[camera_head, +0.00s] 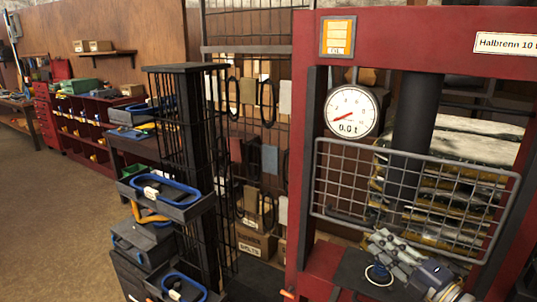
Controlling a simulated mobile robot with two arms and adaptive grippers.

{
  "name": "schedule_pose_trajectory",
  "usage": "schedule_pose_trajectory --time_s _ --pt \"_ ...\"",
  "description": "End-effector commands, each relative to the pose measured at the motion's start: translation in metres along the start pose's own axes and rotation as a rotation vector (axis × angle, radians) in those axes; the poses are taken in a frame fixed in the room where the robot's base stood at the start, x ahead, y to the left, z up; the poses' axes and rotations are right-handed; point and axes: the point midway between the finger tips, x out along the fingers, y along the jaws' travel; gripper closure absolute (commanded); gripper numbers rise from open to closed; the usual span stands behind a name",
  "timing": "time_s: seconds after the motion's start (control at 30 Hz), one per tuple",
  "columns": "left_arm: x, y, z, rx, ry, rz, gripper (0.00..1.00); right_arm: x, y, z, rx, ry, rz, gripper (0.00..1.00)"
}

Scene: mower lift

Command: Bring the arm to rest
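My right gripper (388,252) is at the lower right, in front of the red press frame (306,150) and below its wire mesh guard (410,190). Its grey fingers point up and to the left, and its wrist runs down to the bottom edge. The fingers are small and overlap, so I cannot tell whether they are open or shut. I see nothing clearly held in them. A pale ring (377,274) shows beside the gripper over a dark plate; I cannot tell what it belongs to. My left gripper is not in view.
The press carries a round gauge (353,111) and a dark vertical cylinder (412,115). Left of it stands a black mesh column with trays (188,207) holding blue-rimmed items. Red shelving (88,130) stands farther back. Bare floor (50,220) lies at the left.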

Motion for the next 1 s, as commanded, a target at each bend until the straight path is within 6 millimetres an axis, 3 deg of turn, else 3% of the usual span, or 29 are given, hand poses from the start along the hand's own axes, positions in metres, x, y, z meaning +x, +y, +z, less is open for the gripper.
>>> schedule_pose_trajectory --time_s 0.27,0.47,0.57,0.7,0.8,1.0 --pt "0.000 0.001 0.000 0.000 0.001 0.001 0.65 -0.029 -0.056 -0.013 0.441 -0.386 -0.027 0.79" --pt "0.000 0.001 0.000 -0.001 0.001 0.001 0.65 -0.078 -0.116 -0.040 0.764 -0.678 -0.152 0.79" --pt "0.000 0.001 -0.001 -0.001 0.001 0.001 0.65 -0.109 -0.147 -0.065 0.919 -0.818 -0.247 0.79" --pt "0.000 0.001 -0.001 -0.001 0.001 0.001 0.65 -0.156 -0.182 -0.114 1.119 -0.996 -0.408 0.79" --pt "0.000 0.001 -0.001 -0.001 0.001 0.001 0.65 -0.187 -0.196 -0.149 1.230 -1.095 -0.523 0.79" --pt "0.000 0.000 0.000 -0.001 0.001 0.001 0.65 -0.233 -0.207 -0.209 1.378 -1.227 -0.719 0.79"
